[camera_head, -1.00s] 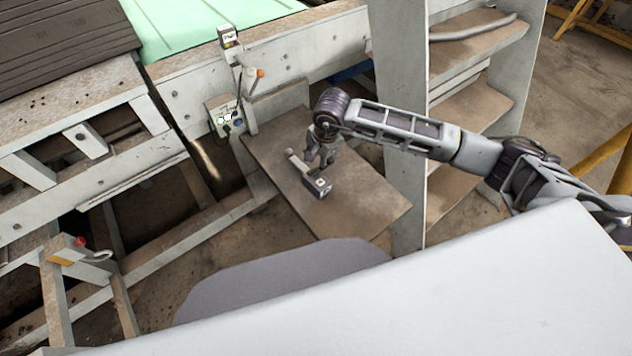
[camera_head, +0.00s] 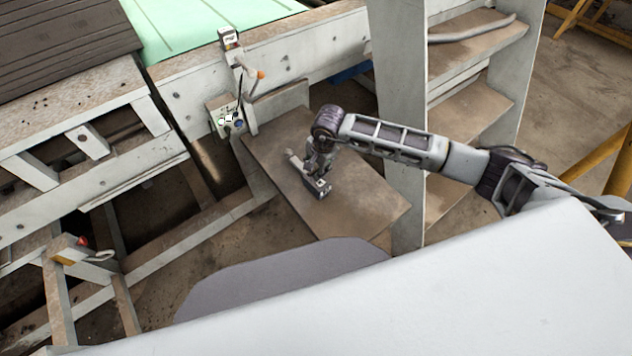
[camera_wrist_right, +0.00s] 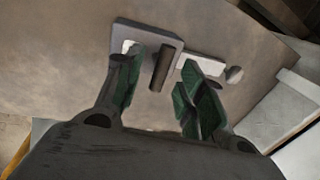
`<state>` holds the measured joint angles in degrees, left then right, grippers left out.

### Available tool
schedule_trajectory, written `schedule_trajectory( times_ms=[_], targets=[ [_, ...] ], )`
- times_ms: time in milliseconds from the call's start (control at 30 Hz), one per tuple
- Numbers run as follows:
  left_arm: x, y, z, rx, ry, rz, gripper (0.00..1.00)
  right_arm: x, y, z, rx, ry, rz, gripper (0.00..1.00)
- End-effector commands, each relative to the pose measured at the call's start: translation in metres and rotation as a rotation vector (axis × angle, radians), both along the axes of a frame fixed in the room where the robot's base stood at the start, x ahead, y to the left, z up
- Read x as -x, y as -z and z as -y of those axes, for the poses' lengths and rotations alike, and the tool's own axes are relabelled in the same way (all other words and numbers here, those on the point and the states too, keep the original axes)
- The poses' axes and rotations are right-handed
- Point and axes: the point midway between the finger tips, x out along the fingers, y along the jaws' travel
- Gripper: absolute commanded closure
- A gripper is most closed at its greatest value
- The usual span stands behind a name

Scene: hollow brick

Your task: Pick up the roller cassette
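The roller cassette (camera_head: 320,188) is a small grey, oblong metal part lying on a brown board. In the right wrist view it shows as a flat plate with a dark cylindrical roller (camera_wrist_right: 161,68) standing out from it and a pale block at one side. My right gripper (camera_head: 315,166) is right over the cassette and hides its middle in the head view. In the wrist view its two green-padded fingers (camera_wrist_right: 161,78) are apart, with the roller between their tips; I cannot tell whether they touch it. My left gripper is not in view.
The brown board (camera_head: 365,205) has bare room around the cassette. A grey upright (camera_head: 398,100) with shelves stands to the right, close under my right arm. A control box with a lever (camera_head: 232,118) is mounted at the board's back left. A grey frame (camera_head: 110,170) fills the left.

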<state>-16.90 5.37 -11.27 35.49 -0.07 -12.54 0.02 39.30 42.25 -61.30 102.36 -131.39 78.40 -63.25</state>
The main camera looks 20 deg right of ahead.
Motion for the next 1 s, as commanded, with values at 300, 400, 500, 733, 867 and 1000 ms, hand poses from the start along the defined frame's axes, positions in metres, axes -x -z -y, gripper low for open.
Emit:
schedule_trajectory(
  times_ms=[300,400,500,733,867,1000],
  targets=[
    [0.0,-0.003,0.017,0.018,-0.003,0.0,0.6,-0.003,0.02,-0.002,0.0,0.0,-0.001,0.61],
    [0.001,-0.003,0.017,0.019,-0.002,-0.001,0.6,-0.003,0.021,-0.002,0.0,0.0,-0.001,0.61],
    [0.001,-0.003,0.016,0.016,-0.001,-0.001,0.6,-0.003,0.021,-0.002,0.0,0.0,-0.001,0.61],
    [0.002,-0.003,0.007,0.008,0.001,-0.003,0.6,-0.003,0.02,-0.002,0.0,0.0,-0.001,0.61],
    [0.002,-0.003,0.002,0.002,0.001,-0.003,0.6,-0.003,0.02,-0.002,0.0,0.0,-0.001,0.76],
    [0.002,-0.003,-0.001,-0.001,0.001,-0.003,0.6,-0.003,0.02,-0.002,0.0,0.0,-0.001,0.94]
  ],
)
